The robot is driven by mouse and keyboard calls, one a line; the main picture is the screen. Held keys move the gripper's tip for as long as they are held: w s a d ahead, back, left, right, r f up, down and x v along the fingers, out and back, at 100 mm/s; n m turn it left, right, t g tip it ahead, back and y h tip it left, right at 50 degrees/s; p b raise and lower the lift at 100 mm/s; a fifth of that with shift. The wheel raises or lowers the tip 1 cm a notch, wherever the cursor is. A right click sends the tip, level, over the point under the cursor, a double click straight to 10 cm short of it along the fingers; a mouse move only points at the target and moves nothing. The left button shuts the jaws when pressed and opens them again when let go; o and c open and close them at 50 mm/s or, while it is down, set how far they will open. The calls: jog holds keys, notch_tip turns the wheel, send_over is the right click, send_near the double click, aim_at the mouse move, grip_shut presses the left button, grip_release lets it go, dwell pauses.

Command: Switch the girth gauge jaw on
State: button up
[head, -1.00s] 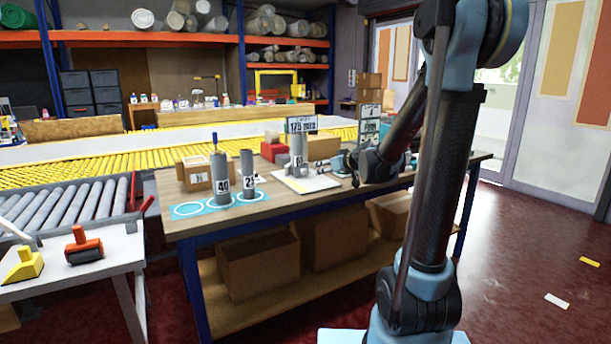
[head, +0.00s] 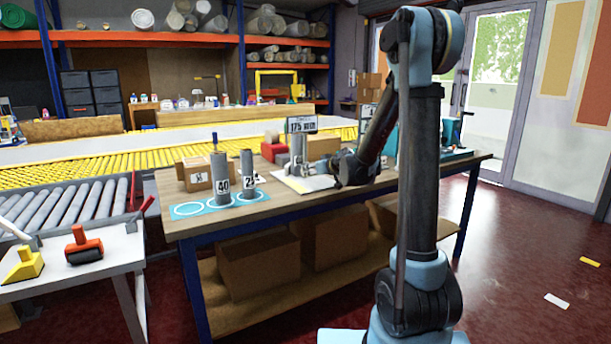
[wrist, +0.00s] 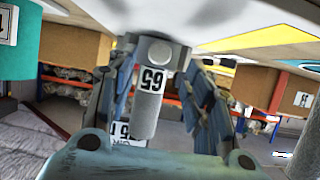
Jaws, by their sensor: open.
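The girth gauge stands on the workbench, with a grey upright (head: 298,150), a pale base plate (head: 318,183) and a display (head: 301,125) that seems to read 175 mm. My gripper (head: 335,168) is low at the gauge's right side, its fingers hard to make out in the head view. In the wrist view my gripper (wrist: 156,80) is open, with blue-grey fingers on either side of a grey cylinder (wrist: 149,92) labelled 65, seen upside down. I cannot tell whether the fingers touch it. No jaw switch can be made out.
Two grey cylinders, one marked 40 (head: 220,180) and one partly legible (head: 248,175), stand on a blue ringed mat (head: 188,210); its left ring is empty. Cardboard boxes (head: 197,172) and a red object (head: 272,148) stand behind. A yellow roller conveyor (head: 90,172) runs beyond the bench.

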aim_at(306, 179)
jog(key=shift+x, duration=3.25)
grip_shut()
